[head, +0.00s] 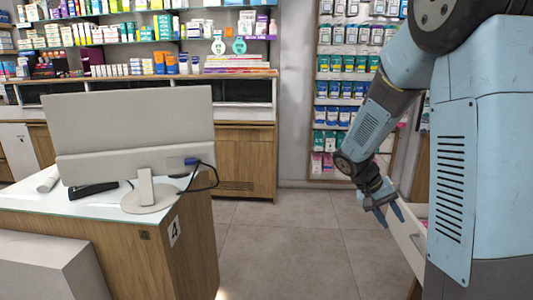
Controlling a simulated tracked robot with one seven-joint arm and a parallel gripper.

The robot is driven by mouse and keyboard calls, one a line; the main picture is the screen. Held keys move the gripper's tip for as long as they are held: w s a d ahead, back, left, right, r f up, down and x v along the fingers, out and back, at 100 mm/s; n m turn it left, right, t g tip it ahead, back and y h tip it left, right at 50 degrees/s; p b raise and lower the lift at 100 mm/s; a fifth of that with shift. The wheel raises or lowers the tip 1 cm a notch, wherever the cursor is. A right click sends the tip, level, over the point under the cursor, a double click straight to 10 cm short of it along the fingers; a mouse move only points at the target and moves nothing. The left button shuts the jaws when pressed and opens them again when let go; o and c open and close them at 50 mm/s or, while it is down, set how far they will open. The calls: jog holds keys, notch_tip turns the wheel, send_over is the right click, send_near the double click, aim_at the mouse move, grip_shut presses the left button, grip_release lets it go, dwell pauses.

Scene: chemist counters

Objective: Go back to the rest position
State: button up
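My gripper (391,217) hangs at the end of my blue-grey arm on the right of the head view. It points down and to the right. Its two blue fingers are spread apart with nothing seen between them. It is close to an open white drawer (406,238) at the right edge. I cannot tell whether the fingers touch the drawer. The drawer's inside is mostly hidden behind my own body.
A counter (150,245) with a glass top carries a monitor (130,130), seen from behind, at the left. A wooden back counter (245,160) and stocked shelves stand behind. A hanging product rack (348,95) is on the back wall. The grey floor (285,245) in the middle is clear.

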jog(key=s+a+r+n+t+y, duration=0.1)
jog(key=s+a+r+t+y, duration=0.2)
jog(key=s+a+r, duration=0.2)
jog(key=s+a+r+n+t+y, duration=0.1)
jog(key=s+a+r+t+y, duration=0.3)
jog(key=s+r, duration=0.7)
jog(key=s+a, duration=0.1)
jog(key=s, duration=0.2)
jog(key=shift+a+n+t, duration=0.3)
jog(key=shift+n, duration=0.1)
